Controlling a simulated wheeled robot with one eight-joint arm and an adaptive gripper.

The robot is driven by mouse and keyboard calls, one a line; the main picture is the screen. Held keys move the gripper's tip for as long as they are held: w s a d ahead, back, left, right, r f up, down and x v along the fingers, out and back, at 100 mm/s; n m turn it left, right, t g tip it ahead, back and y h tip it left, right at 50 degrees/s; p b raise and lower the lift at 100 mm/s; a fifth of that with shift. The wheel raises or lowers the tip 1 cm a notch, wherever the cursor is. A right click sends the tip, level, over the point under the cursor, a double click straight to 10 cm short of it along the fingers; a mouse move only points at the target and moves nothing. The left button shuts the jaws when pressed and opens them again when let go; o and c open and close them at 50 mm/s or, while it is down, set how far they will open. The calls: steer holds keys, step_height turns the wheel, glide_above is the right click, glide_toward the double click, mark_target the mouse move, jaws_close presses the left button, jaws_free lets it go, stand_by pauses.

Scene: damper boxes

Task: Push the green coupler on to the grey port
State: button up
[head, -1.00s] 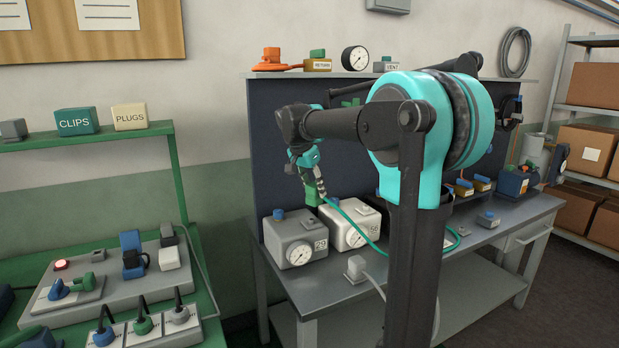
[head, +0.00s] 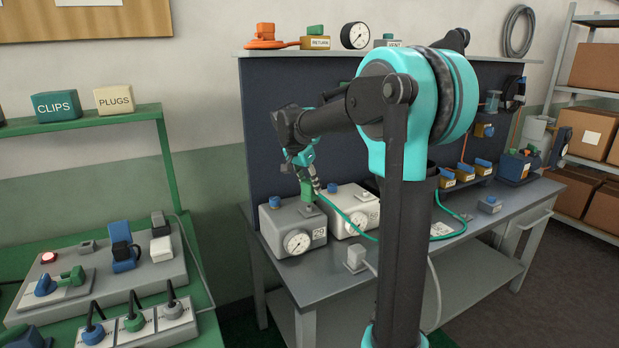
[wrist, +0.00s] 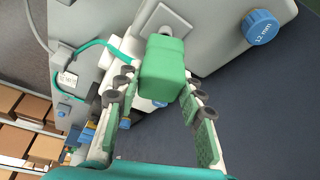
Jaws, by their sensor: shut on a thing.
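The green coupler (head: 306,187) is gripped by my gripper (head: 303,163) above the left grey gauge box (head: 290,228). In the wrist view the coupler (wrist: 163,68) sits between the two finger pads of my gripper (wrist: 160,88). The grey port (head: 310,207) stands on top of that box, right under the coupler. In the wrist view the port's square base (wrist: 158,17) shows just beyond the coupler, which partly hides it. I cannot tell whether coupler and port touch. A green hose (head: 352,222) trails right across the bench.
A blue 12 mm knob (wrist: 260,27) is beside the port, on the same box. A second gauge box (head: 350,207) stands close on the right. The dark back panel (head: 262,135) is behind. A grey plug with a cable (head: 355,258) stands near the bench's front edge.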

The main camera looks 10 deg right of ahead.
mark_target(310, 195)
steer(key=shift+f, duration=0.5)
steer(key=shift+f, duration=1.6)
stand_by(1.6)
steer(key=o, duration=1.4)
steer(key=v, duration=1.2)
steer(key=s+d+f+n+y, duration=0.1)
steer(key=s+d+f+n, duration=0.1)
steer(key=s+f, duration=0.7)
steer(key=s+d+f+n+t+y, duration=0.1)
steer(key=s+d+f+n, duration=0.2)
steer(key=s+f, duration=0.6)
steer(key=s+d+f+n+y, duration=0.1)
steer(key=s+d+f+n, duration=0.1)
steer(key=s+f+n, duration=0.3)
steer(key=shift+s+d+f, duration=0.1)
steer(key=shift+s+f, duration=1.05)
steer(key=shift+s+d+f, duration=0.15)
steer(key=shift+s+f, duration=1)
